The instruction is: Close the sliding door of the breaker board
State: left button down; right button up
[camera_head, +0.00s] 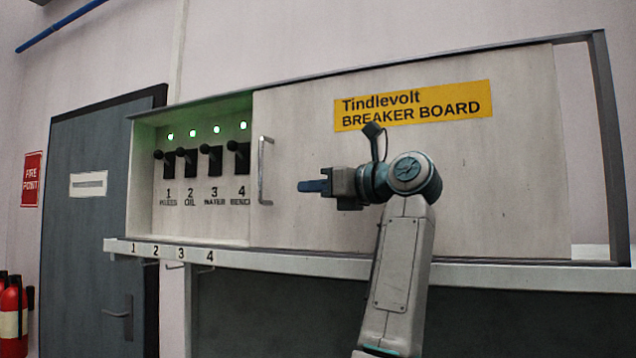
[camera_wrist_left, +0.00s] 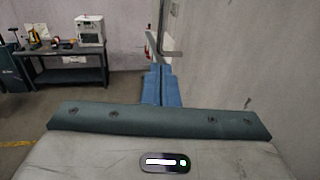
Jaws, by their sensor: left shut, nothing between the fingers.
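The breaker board's sliding door (camera_head: 480,190) is a pale panel with a yellow label. It covers the middle and right of the cabinet, and the left compartment (camera_head: 195,205) with several black switches and green lights is uncovered. A metal bar handle (camera_head: 265,170) stands upright at the door's left edge. My left gripper (camera_head: 312,186) is shut and empty in front of the door, right of the handle and pointing left at it. In the left wrist view its blue fingers (camera_wrist_left: 158,85) are together, with the handle (camera_wrist_left: 167,35) just beyond them; touching is not evident. My right gripper is out of view.
A shelf (camera_head: 300,256) with numbered hooks runs below the cabinet. A dark grey door (camera_head: 85,230) and red fire extinguishers (camera_head: 12,310) stand at the left. The left wrist view shows a bench (camera_wrist_left: 65,72) with equipment. A strip at the cabinet's right end is open.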

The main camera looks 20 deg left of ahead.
aim_at(262, 190)
pick_arm(q)
jog(key=a+p, duration=0.1)
jog(key=a, duration=0.2)
jog(key=w+a+p, duration=0.1)
jog(key=a, duration=0.2)
jog(key=a+p, duration=0.1)
jog(key=a, duration=0.2)
jog(key=shift+w+a, duration=0.15)
jog(key=shift+w, duration=0.25)
jog(key=shift+w+a, duration=0.1)
jog(key=shift+a, duration=0.25)
